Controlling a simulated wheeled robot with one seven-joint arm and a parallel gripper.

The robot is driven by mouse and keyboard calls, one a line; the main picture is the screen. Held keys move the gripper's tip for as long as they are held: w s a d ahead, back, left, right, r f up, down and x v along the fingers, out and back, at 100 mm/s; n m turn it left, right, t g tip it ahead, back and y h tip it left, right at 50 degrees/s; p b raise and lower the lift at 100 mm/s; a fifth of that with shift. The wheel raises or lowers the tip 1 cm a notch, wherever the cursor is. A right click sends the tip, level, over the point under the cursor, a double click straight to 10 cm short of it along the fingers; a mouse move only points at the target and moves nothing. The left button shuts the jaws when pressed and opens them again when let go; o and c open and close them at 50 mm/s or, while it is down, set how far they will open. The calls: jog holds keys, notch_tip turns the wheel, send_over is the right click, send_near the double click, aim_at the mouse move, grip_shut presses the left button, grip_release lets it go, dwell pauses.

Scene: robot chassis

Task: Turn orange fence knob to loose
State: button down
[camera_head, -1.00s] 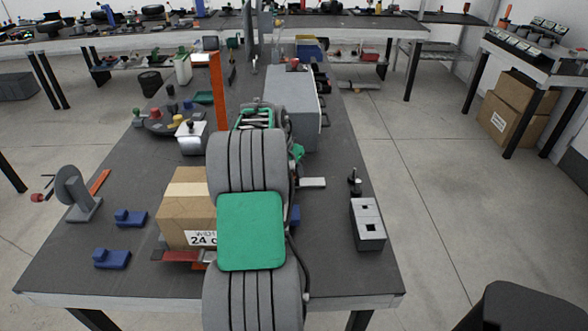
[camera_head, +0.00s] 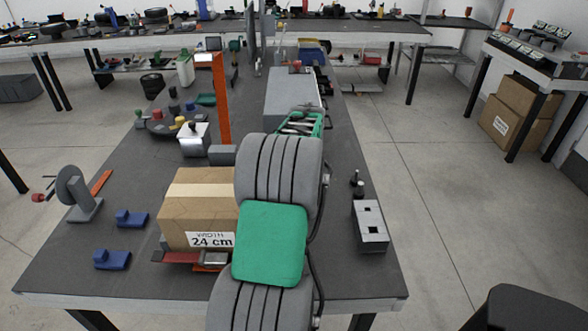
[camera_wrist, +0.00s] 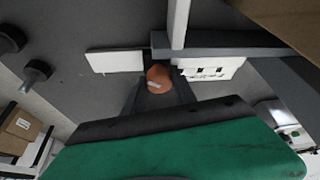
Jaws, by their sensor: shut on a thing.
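The orange fence knob (camera_wrist: 158,76) shows in the wrist view as a small round orange piece with a pale mark on it. My gripper (camera_wrist: 160,92) has its dark fingers on both sides of the knob and is shut on it. A white plate with dark markings (camera_wrist: 214,68) lies right of the knob, and a plain white plate (camera_wrist: 115,61) lies left of it. A dark bar and a pale post run just beyond the knob. In the head view my own arm hides the knob and the gripper.
A cardboard box (camera_head: 200,215) marked "24 cm" stands left of my arm. Blue blocks (camera_head: 112,259) and a grey disc stand (camera_head: 78,190) are at the front left. A grey box with square holes (camera_head: 369,226) stands near the right edge. An orange post (camera_head: 222,100) rises behind the box.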

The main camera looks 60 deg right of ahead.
jog(key=shift+n+y, duration=0.3)
jog(key=shift+n, duration=0.6)
jog(key=shift+t, duration=0.3)
jog(key=c, duration=1)
grip_release()
jog(key=v, duration=0.7)
jog(key=shift+r, duration=0.4)
jog(key=shift+c, duration=0.2)
